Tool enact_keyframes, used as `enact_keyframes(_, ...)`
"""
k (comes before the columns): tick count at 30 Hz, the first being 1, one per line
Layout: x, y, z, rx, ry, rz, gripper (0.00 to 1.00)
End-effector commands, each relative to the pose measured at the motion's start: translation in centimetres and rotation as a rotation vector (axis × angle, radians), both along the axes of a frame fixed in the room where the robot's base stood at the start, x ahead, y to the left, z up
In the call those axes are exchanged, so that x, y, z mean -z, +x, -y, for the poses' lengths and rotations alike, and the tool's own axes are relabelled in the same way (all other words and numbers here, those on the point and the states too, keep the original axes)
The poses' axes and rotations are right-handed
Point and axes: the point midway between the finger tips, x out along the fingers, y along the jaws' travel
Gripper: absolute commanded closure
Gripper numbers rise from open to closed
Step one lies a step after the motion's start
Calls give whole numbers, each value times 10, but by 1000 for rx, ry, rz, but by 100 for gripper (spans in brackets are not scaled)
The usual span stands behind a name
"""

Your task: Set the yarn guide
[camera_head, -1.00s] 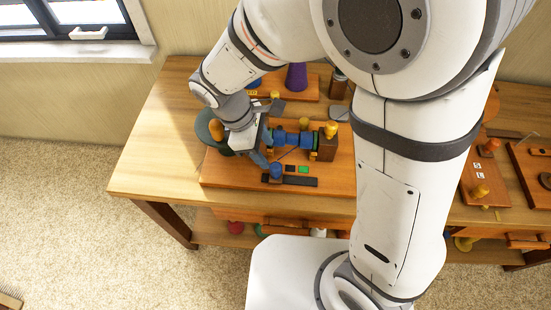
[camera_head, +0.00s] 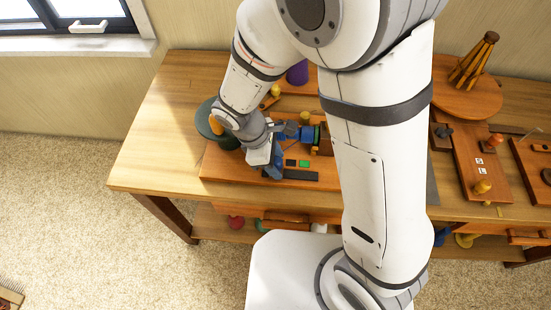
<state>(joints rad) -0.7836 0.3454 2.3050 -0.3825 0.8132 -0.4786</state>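A wooden winding board (camera_head: 225,172) lies on the table with a blue and green spool mechanism (camera_head: 297,132) along it. My gripper (camera_head: 276,170) is low over the front of this board, left of a green button (camera_head: 304,164) and just above the left end of a dark slotted strip (camera_head: 300,175). Its fingers point down. The small blue knob in front of the mechanism is hidden at or behind my fingers, and I cannot tell whether they hold it. I cannot clearly pick out the yarn guide.
A dark green disc with an orange knob (camera_head: 215,125) stands left of my wrist. A purple cone (camera_head: 298,73) stands behind. My arm hides the board's right end. The table's left end (camera_head: 150,150) is clear.

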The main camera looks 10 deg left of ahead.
Motion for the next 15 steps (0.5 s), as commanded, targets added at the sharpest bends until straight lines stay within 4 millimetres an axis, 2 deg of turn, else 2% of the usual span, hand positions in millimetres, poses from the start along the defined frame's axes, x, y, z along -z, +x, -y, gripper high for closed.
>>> enact_keyframes(2, 0, 0, 0, 0, 0, 0, 59)
enact_keyframes(15, 0, 0, 0, 0, 0, 0, 95)
